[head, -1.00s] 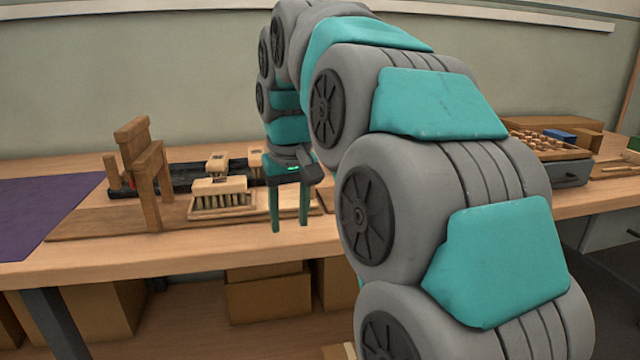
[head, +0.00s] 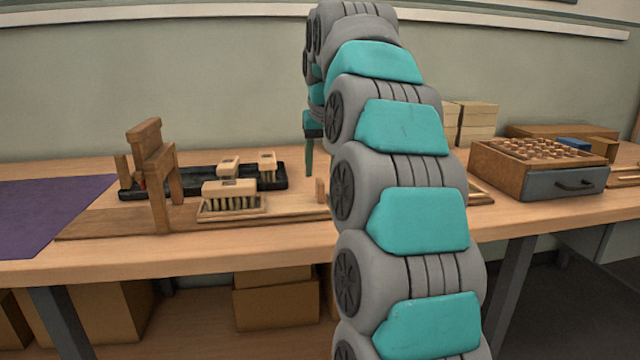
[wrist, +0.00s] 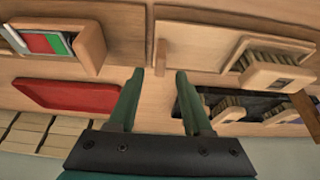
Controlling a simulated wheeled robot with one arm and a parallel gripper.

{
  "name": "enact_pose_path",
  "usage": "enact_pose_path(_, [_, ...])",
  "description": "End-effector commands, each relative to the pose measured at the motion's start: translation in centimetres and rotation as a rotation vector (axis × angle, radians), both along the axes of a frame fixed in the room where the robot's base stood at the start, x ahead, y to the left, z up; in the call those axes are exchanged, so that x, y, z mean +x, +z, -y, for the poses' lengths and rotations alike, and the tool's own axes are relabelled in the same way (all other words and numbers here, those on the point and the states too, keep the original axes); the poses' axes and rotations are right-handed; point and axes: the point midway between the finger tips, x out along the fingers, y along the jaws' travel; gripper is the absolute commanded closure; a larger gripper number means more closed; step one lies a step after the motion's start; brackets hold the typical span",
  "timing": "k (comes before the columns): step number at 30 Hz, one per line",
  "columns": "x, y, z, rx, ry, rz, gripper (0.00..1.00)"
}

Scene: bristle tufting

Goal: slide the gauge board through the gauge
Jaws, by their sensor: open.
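The gauge, a wooden gate with posts and a crossbar (head: 158,170), stands at the left of the bench. To its right, a pale framed board (head: 264,208) carries a bristled brush block (head: 230,188); I take it for the gauge board. It also shows in the wrist view (wrist: 236,60). A small upright wooden peg (head: 320,190) stands to its right, apparently the board's handle. In the wrist view the peg (wrist: 161,55) lines up with the gap between the fingertips of my open, empty gripper (wrist: 160,73).
A black tray (head: 195,180) with more brush blocks lies behind the board. A purple mat (head: 45,210) covers the left. A drawer box (head: 560,182) stands at the right. The wrist view shows a red tray (wrist: 65,95) and a wooden holder with coloured pieces (wrist: 90,45).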

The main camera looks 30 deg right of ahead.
Motion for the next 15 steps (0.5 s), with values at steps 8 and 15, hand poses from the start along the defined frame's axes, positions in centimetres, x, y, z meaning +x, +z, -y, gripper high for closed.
enact_pose_path(8, [1.2,-3.4,0.4,0.001,0.0,-0.003,0.5])
enact_pose_path(15, [1.8,-4.8,0.5,0.001,-0.001,-0.002,0.5])
